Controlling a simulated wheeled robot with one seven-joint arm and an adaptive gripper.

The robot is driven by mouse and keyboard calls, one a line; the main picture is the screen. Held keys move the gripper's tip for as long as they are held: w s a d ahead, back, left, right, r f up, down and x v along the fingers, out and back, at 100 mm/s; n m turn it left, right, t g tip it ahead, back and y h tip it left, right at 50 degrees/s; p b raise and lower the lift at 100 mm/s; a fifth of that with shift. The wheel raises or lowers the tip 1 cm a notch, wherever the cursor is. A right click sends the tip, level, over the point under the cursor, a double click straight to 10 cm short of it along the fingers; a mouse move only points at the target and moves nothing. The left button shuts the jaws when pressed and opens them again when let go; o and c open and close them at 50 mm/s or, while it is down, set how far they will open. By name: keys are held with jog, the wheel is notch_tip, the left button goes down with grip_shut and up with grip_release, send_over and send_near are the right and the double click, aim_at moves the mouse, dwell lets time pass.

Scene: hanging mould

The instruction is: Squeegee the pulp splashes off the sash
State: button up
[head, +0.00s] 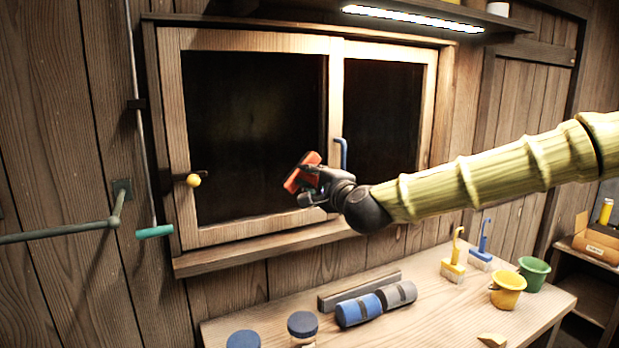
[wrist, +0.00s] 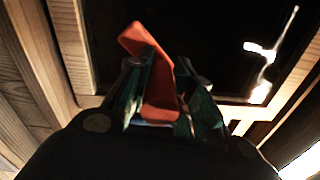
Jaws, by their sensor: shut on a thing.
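The sash (head: 183,128) is a wooden window frame with two dark panes, set in the plank wall. My gripper (head: 312,188) is in front of the sash's lower middle, shut on a red-orange tool (head: 300,172), which I take to be the squeegee. In the wrist view the tool (wrist: 158,75) stands tilted between the fingers, its upper end towards the dark pane (wrist: 200,35). I cannot tell whether it touches the glass. A faint brownish smudge shows on the left pane (head: 250,115); I cannot make out distinct splashes. Bright reflections lie on the glass in the wrist view.
A yellow knob (head: 193,180) and a blue handle (head: 342,153) stick out from the sash. Below, the bench (head: 420,315) holds a blue roll (head: 358,310), a grey roll (head: 400,293), brushes (head: 453,262), a yellow bucket (head: 507,289), a green bucket (head: 533,273) and jars (head: 303,326).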

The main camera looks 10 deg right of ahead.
jog(key=shift+b+v, duration=0.3)
jog(key=shift+v, duration=1.2)
